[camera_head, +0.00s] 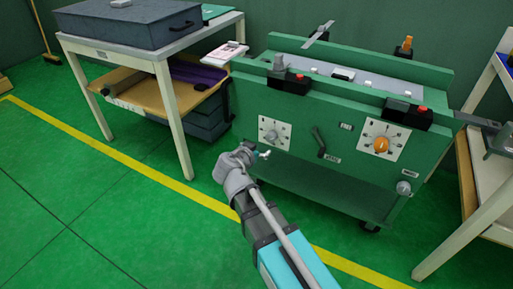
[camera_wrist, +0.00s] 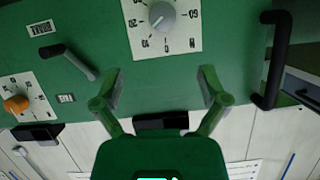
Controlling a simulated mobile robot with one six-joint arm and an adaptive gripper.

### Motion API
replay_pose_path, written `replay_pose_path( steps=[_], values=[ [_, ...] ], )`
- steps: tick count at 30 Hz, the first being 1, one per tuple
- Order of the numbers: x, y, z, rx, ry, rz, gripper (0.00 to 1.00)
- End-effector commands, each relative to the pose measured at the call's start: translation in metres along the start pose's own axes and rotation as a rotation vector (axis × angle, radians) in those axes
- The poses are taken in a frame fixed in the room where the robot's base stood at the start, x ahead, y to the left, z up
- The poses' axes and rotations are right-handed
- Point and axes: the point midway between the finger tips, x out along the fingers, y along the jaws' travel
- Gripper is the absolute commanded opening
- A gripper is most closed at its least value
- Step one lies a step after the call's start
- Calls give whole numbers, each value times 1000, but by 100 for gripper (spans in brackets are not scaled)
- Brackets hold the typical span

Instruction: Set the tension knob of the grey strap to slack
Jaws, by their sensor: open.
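A grey knob (camera_wrist: 162,16) sits on a white dial plate (camera_wrist: 190,42) with numbers around it, at the top middle of the wrist view. In the head view this grey knob (camera_head: 271,134) is on the left of the green cart's front panel. I cannot tell its exact setting. An orange knob (camera_head: 381,146) on a second dial plate is to the right; it also shows in the wrist view (camera_wrist: 16,103). My gripper (camera_wrist: 162,88) is open and empty, in front of the panel near the grey dial and apart from the knob.
A dark lever (camera_head: 319,142) is between the dials, and a small round grey fitting (camera_head: 403,188) is at the lower right. A black handle (camera_wrist: 274,60) shows at the right of the wrist view. A white-legged table (camera_head: 176,120) stands left; the green floor is clear in front.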

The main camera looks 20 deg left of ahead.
Motion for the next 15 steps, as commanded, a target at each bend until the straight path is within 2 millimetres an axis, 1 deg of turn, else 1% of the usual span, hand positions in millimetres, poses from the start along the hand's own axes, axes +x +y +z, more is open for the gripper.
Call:
replay_pose_path(
  steps=[5,8,11,15],
  values=[
    [10,22,-5,-13,-32,45,93],
    [20,43,-8,-28,-68,86,93],
    [30,70,-11,-48,-117,137,93],
    [44,116,-15,-77,-210,212,93]
  ],
)
